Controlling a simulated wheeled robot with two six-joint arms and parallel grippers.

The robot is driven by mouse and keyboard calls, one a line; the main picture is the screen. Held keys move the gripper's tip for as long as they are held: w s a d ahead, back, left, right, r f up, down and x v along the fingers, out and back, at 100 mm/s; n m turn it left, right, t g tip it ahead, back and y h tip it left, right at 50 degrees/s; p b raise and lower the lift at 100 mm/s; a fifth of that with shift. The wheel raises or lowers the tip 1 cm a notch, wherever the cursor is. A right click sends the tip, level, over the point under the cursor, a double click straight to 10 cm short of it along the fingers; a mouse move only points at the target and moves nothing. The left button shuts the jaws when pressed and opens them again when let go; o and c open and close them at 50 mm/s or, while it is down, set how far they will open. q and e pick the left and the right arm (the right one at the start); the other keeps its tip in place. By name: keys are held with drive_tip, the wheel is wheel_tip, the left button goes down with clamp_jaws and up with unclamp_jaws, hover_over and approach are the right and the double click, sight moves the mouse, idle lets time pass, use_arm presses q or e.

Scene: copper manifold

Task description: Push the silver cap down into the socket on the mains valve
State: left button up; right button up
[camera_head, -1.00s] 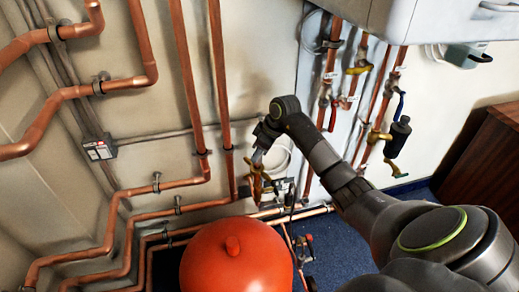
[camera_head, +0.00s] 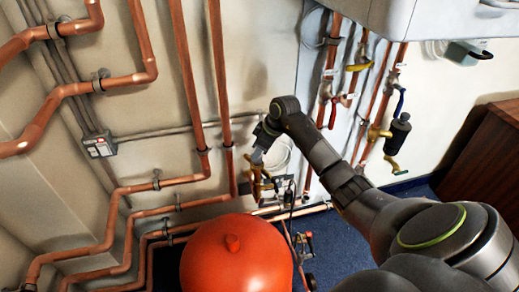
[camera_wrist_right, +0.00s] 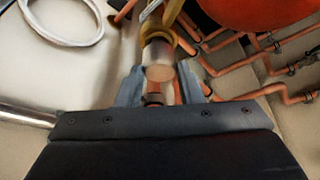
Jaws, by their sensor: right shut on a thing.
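My right gripper (camera_head: 257,157) is at the brass mains valve (camera_head: 262,183) on the copper pipework, low on the wall behind the red vessel. In the right wrist view, the fingers of my right gripper (camera_wrist_right: 161,75) are shut on a short silver cylinder, which looks like the silver cap (camera_wrist_right: 157,51); its near end looks coppery. The brass valve body (camera_wrist_right: 172,20) lies just beyond it, in line with it. The cap meets or overlaps the brass there; the socket is hidden, and I cannot tell how deep the cap sits. My left gripper is not in view.
A red round vessel (camera_head: 236,258) stands just in front of the valve. Copper pipes (camera_head: 190,75) run down the wall beside it. A white coiled hose (camera_wrist_right: 65,18) hangs nearby. More valves (camera_head: 376,132) and a white boiler casing (camera_head: 400,15) are to the right.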

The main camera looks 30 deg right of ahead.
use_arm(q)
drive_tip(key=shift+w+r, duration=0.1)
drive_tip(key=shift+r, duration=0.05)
use_arm(e)
drive_tip(key=shift+f, duration=0.75)
idle(0.5)
drive_tip(key=o, duration=1.1)
use_arm(q)
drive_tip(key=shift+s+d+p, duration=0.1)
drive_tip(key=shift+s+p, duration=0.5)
drive_tip(key=shift+p, duration=0.1)
use_arm(e)
drive_tip(key=v, duration=1.7)
drive_tip(key=shift+r, duration=0.25)
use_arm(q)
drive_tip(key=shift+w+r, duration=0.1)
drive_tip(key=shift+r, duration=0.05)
